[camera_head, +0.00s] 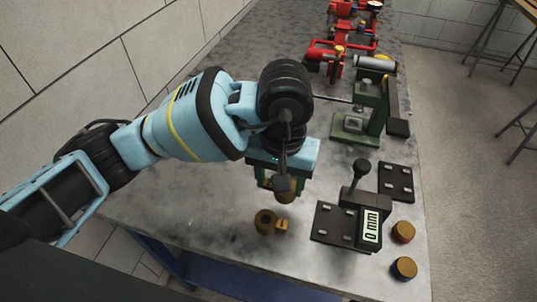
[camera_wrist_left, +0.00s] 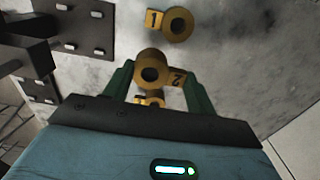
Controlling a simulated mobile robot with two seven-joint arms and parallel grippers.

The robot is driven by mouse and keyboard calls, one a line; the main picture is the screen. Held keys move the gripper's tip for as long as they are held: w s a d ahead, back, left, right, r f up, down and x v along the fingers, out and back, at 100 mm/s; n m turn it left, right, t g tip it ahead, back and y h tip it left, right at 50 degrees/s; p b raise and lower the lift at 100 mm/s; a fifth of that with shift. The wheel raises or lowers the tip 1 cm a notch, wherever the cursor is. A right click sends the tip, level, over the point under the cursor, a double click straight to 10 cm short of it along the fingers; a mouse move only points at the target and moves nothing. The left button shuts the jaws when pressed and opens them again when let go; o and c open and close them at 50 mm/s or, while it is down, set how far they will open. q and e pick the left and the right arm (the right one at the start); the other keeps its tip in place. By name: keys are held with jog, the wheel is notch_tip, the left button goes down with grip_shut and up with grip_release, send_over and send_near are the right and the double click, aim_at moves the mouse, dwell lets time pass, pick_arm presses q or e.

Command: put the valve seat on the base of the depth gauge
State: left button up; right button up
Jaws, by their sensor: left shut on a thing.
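The seat is held above the table between the green fingers (camera_wrist_left: 158,88). A second brass valve seat, tagged 1, lies on the table just below and left of the gripper (camera_head: 265,220); it also shows in the left wrist view (camera_wrist_left: 177,24). The depth gauge (camera_head: 370,225) stands to the right, with a display and a dark base plate (camera_head: 333,222) bearing small pegs. The base plate also shows in the left wrist view (camera_wrist_left: 85,28). The right gripper is out of view.
Another dark pegged plate (camera_head: 395,182) lies behind the gauge. A green press-like stand (camera_head: 360,118) is further back. Red pump parts (camera_head: 340,50) are at the far end.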

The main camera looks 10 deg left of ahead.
pick_arm(q)
jog(key=w+a, duration=0.3)
jog(key=w+a+p, duration=0.1)
jog(key=w+a, duration=0.2)
jog(key=w+a+f, duration=0.1)
jog(key=w+a, duration=0.2)
jog(key=a, duration=0.1)
jog(key=shift+a, duration=0.1)
jog(key=shift+w+a+f, duration=0.15)
jog(key=shift+w+a, duration=0.3)
jog(key=shift+w, duration=0.1)
jog(key=shift+w+a+f+p, duration=0.15)
jog(key=shift+a+f+p, duration=0.1)
jog(key=shift+f, duration=0.35)
jog(key=shift+w+a+f+p, duration=0.15)
jog(key=shift+f+p, duration=0.1)
jog(key=shift+f, duration=0.9)
jog(key=shift+f, duration=0.2)
jog(key=o, duration=0.7)
jog(key=shift+f, duration=0.1)
jog(key=o, duration=0.5)
jog(key=shift+c, duration=0.2)
